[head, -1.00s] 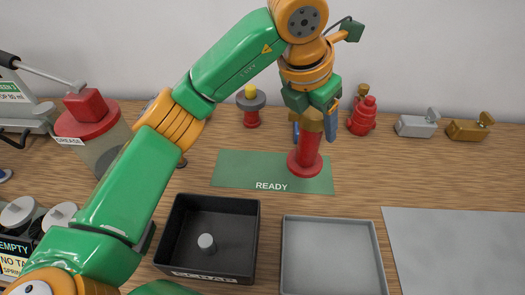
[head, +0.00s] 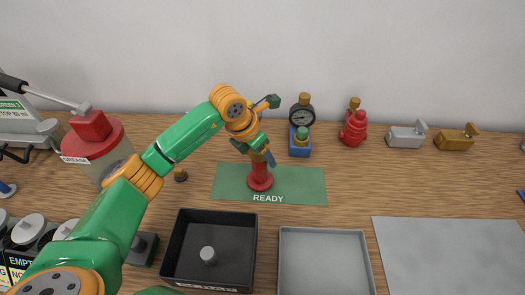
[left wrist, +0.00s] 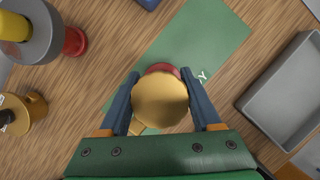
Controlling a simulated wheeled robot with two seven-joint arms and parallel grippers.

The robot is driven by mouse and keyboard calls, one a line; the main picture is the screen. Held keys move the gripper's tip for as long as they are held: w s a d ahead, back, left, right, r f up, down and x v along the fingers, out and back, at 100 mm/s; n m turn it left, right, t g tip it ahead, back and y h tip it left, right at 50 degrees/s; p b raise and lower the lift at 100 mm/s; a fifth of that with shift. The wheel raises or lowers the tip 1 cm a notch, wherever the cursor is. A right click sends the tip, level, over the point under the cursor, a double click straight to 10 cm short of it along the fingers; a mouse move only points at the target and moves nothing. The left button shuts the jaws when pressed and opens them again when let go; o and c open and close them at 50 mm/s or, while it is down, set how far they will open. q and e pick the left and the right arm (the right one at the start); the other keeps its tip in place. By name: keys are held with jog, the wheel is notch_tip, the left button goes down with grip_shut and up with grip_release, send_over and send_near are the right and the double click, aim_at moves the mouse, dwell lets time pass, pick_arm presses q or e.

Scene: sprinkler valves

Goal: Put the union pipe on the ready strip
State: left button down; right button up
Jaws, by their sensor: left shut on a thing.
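The union pipe (head: 260,180) is red with a round foot and stands upright on the green ready strip (head: 307,184), left of its middle. No gap shows under the foot. In the left wrist view its brass round top (left wrist: 160,101) faces me, with a bit of red flange behind it. My left gripper (head: 263,157) comes down over the pipe's upper part and is shut on it, a blue finger on each side in the left wrist view (left wrist: 160,75). The gripper hides the pipe's top in the head view. My right gripper is not in view.
A black tray (head: 167,252) holding a small grey part and a grey tray (head: 325,232) stand in front of the strip. A blue-based gauge (head: 300,132), a red valve (head: 354,127) and silver (head: 406,136) and brass (head: 455,139) valves line the back. The strip's right part is clear.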

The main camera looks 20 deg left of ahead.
pick_arm(q)
jog(key=shift+c, duration=0.4)
grip_release()
jog(key=shift+s+d+f, duration=0.1)
jog(key=shift+r, duration=0.3)
jog(key=shift+s+r, duration=0.1)
jog(key=shift+r, duration=0.2)
jog(key=b+v, duration=0.2)
jog(key=v, duration=0.9)
jog(key=shift+s, duration=0.15)
